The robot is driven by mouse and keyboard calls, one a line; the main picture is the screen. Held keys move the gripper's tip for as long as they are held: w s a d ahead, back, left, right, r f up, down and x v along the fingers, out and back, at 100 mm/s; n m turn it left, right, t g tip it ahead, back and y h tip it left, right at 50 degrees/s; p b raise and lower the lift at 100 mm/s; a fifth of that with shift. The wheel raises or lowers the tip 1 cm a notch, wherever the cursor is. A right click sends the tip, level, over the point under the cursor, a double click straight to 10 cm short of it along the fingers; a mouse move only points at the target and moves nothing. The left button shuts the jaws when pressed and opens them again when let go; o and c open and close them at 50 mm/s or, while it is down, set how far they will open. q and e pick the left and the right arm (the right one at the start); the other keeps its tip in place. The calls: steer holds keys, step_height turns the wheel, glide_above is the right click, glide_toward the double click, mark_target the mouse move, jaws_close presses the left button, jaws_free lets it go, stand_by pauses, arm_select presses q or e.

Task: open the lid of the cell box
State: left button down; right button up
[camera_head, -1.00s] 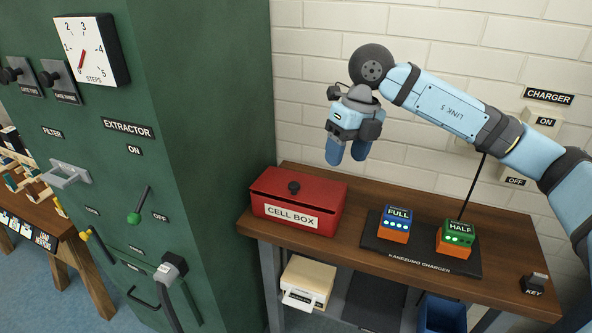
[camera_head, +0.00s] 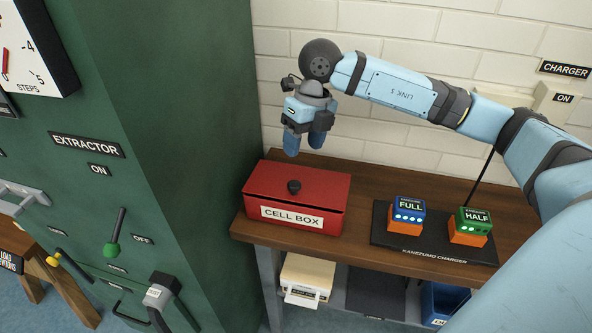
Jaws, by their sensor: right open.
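The cell box (camera_head: 297,212) is a red box with a white "CELL BOX" label, at the left end of the wooden table. My left gripper is not in view.
On the wooden table (camera_head: 362,186), the charger tray (camera_head: 432,250) holds a blue-topped FULL cell (camera_head: 406,216) and a green-topped HALF cell (camera_head: 470,227). The green extractor cabinet (camera_head: 190,130) rises close to the box's left. A white brick wall (camera_head: 390,135) stands behind.

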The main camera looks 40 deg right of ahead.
mark_target(294, 182)
steer(key=x, duration=0.8)
steer(key=shift+w+f, duration=0.15)
steer(key=shift+w, duration=0.1)
steer(key=shift+c, duration=0.2)
jaws_close()
stand_by(0.8)
steer(key=shift+o, duration=0.2)
jaws_free()
